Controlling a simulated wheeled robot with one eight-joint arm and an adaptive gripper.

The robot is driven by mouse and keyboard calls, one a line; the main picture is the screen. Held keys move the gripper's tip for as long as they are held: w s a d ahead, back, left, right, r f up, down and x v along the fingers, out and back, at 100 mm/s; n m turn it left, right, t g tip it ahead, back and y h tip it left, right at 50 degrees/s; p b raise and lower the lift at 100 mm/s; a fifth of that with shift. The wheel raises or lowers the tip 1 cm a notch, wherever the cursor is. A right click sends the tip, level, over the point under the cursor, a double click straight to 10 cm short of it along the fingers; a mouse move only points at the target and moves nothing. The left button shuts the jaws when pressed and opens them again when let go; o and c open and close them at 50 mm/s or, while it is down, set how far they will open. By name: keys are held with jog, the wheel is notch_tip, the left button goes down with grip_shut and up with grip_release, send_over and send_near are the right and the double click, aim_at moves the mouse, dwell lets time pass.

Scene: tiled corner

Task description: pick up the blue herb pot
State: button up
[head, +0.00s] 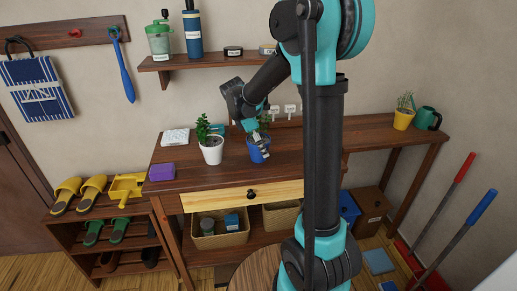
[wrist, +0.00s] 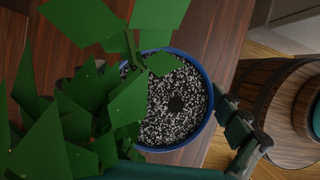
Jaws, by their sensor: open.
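The blue herb pot (head: 256,155) stands on the wooden table, with a green leafy plant in it. My gripper (head: 257,137) is open at the pot, coming from above and behind, with a finger across the pot's upper part. In the wrist view the blue rim of the pot (wrist: 211,108) circles speckled soil, and large leaves fill the left side. One finger (wrist: 241,130) is just beside the rim on the right. The other finger is mostly hidden by leaves. I cannot tell whether the fingers touch the pot.
A white pot (head: 212,152) with a plant stands close to the left. A purple block (head: 162,172) and a white keyboard-like item (head: 175,136) lie further left. A yellow pot (head: 403,119) and green watering can (head: 427,118) stand far right. A barrel (wrist: 285,105) is below the table edge.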

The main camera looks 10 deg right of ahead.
jog(key=shift+d+f, duration=0.15)
jog(key=shift+f, duration=0.2)
jog(key=c, duration=1.7)
